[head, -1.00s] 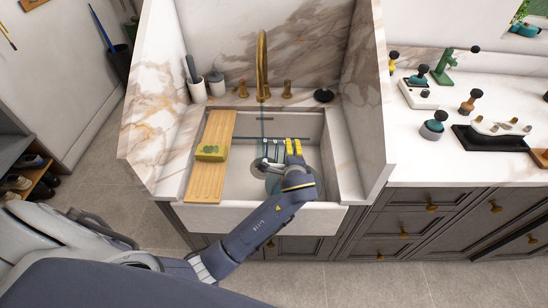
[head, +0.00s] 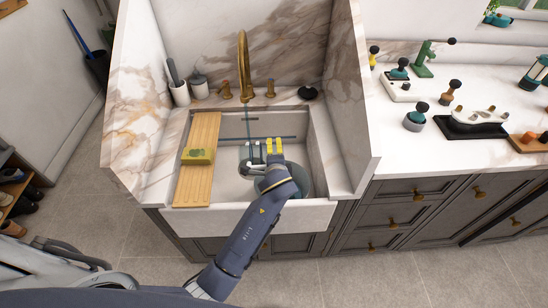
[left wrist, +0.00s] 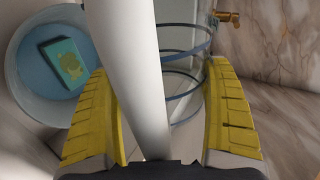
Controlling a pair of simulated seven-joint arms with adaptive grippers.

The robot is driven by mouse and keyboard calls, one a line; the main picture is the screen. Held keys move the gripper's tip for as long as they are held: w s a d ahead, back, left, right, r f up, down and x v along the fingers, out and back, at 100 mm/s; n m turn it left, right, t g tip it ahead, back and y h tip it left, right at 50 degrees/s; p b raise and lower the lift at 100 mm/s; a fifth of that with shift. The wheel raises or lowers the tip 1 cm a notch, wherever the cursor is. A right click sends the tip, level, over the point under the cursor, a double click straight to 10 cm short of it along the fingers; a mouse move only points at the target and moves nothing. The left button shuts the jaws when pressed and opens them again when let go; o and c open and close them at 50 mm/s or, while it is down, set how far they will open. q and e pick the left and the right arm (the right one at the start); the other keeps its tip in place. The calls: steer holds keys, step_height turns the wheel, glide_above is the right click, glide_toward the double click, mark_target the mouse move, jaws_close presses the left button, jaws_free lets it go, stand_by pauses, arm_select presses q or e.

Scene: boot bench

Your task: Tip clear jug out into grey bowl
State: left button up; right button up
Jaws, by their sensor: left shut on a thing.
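My left gripper (head: 263,150) is over the sink, its yellow fingers on either side of a white curved bar in the left wrist view (left wrist: 160,130). The bar looks like the handle of the clear jug (left wrist: 183,60), whose see-through body shows mainly as blue rings behind it. The jug's body is hard to make out in the head view. The grey bowl (head: 303,176) sits in the sink, partly hidden by my left wrist. My right gripper is not in view.
A wooden board (head: 196,180) with a yellow-green sponge (head: 198,156) spans the sink's left side. A brass tap (head: 243,65) stands behind the sink. Marble walls flank it. Stamp-like tools and a dark tray (head: 470,128) occupy the right counter.

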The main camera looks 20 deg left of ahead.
arm_select(q)
steer(key=shift+s+a+n+h, duration=0.15)
steer(key=shift+a+n+h, duration=0.25)
steer(key=shift+a+h, duration=0.2)
steer(key=shift+s+a+r+n+t+h, duration=0.1)
steer(key=shift+a+n+t+h, duration=0.2)
steer(key=shift+n+h, duration=0.15)
steer(key=shift+s+a+n+t+h, duration=0.1)
steer(key=shift+a+n+t+h, duration=0.05)
steer(key=shift+n+t+h, duration=0.25)
steer(key=n+h, duration=0.1)
steer(key=n+t+h, duration=0.1)
steer(key=n, duration=0.1)
steer(key=shift+s+a, duration=0.1)
steer(key=shift+a, duration=0.25)
steer(key=shift+a+n+t+h, duration=0.1)
steer(key=shift+n+t+h, duration=0.6)
steer(key=shift+n, duration=0.35)
steer(key=n+t, duration=0.1)
steer(key=n, duration=0.1)
steer(key=n+t+h, duration=0.1)
steer(key=shift+d+r+n, duration=0.1)
steer(key=shift+d+n, duration=0.25)
steer(key=shift+n, duration=0.05)
